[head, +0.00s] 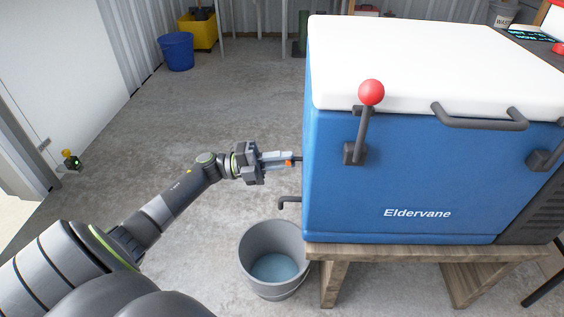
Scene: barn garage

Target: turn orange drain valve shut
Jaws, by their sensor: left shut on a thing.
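The orange drain valve handle (289,162) shows as a small orange patch at the left side of the blue cooler (380,180), which is marked "Eldervane". My left gripper (280,160) is shut on it, and its fingers hide most of the handle. A dark drain spout (288,201) sticks out from the cooler's left side below the gripper and bends down. A grey bucket (245,255) with bluish water in it stands on the floor under the spout. I cannot tell the valve's angle. My right gripper is not in view.
The cooler has a white lid (420,60), a red-knobbed lever (371,93) and a dark front handle (480,120). It rests on a wooden stand (330,255). A blue bucket (176,52) and a yellow mop bucket (202,32) stand far back.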

